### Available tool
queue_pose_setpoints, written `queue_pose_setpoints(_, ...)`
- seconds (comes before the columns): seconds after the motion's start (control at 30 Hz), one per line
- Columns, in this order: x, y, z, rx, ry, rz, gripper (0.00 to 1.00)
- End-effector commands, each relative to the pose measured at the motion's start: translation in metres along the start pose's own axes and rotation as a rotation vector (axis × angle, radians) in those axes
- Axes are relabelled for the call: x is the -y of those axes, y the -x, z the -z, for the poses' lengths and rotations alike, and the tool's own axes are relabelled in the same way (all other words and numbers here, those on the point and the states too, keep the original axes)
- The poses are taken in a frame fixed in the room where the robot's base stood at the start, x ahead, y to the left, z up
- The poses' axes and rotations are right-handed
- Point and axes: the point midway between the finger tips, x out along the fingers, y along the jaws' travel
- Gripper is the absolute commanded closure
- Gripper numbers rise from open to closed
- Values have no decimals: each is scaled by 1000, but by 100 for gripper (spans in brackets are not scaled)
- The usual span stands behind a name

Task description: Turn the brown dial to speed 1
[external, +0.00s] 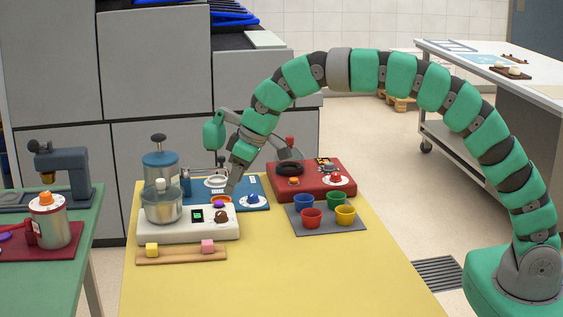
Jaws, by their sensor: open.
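The brown dial (221,216) sits on a pale round plate at the right end of the white machine (185,232), on the near left of the yellow table. Its pointer and speed marks are too small to read. A small dark display with a green patch (197,215) is left of the dial. My gripper (229,190) is open and points down, just behind the white machine and above the dial in the picture. It appears apart from the dial, and its fingertips are hard to make out against the blue machine.
A blue machine (257,183) with a blue dial (252,199) stands behind. A red machine (300,190) with a red dial (335,177) is at right. Several coloured cups stand on a grey mat (325,228). A wooden strip (180,257) with two cubes lies in front. The near table is clear.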

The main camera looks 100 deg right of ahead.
Motion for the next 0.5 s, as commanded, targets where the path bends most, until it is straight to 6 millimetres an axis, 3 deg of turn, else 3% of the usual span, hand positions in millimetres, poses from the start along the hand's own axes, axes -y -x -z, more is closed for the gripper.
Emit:
queue_pose_setpoints(0.3,0,-62,-2,4,0,1,49)
queue_pose_setpoints(0.5,1,-88,-2,3,0,1,49)
